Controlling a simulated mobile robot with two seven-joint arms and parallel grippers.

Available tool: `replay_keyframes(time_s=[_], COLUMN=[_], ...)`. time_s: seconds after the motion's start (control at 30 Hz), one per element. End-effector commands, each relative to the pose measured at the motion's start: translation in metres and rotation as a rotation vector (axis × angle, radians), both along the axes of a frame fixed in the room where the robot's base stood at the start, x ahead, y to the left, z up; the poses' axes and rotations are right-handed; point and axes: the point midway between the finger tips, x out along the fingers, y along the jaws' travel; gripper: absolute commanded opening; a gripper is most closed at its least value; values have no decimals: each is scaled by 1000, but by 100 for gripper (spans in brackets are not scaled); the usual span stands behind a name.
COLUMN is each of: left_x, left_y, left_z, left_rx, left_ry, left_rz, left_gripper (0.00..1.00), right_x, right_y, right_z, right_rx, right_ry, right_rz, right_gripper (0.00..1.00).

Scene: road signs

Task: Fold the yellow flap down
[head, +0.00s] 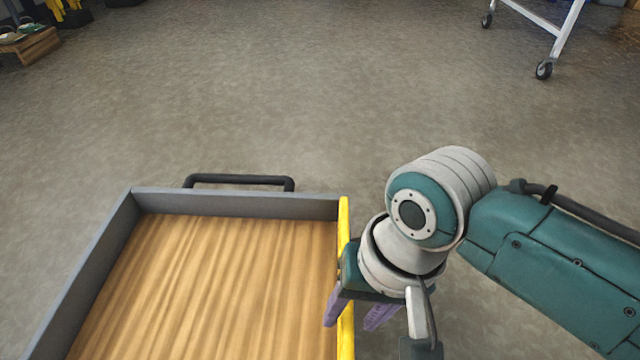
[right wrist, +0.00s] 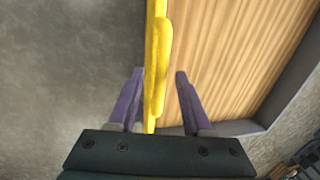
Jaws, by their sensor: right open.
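The yellow flap (head: 344,235) stands upright along the right side of a grey tray cart with a wooden floor (head: 210,280). It also shows in the right wrist view (right wrist: 157,60), running from the top edge down between my fingers, with a thicker raised part on its right face. My right gripper (head: 352,318) is open, with one purple finger on each side of the flap's edge. In the right wrist view the open gripper (right wrist: 155,88) has the flap nearer its left finger, and a gap shows to the right finger. My left gripper is not in view.
The tray has grey walls (head: 240,204) at the back and left, and a dark handle (head: 240,180) beyond the back wall. Open grey floor (head: 300,90) lies around it. A wheeled metal frame (head: 560,40) stands far right, and a wooden crate (head: 30,45) far left.

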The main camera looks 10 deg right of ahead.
Motion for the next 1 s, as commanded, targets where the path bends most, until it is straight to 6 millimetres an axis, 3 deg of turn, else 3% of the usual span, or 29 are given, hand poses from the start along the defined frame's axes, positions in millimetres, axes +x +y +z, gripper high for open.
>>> replay_keyframes(time_s=[0.27, 0.7, 1.0], left_x=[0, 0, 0], left_y=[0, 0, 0], left_z=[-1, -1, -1], left_rx=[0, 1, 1], left_ry=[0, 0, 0], left_rz=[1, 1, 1], left_gripper=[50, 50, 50], right_x=[0, 0, 0], right_y=[1, 0, 0], right_z=[-1, -1, -1], right_rx=[0, 0, 0], right_ry=[0, 0, 1], right_rz=[0, 0, 0], right_gripper=[50, 1, 0])
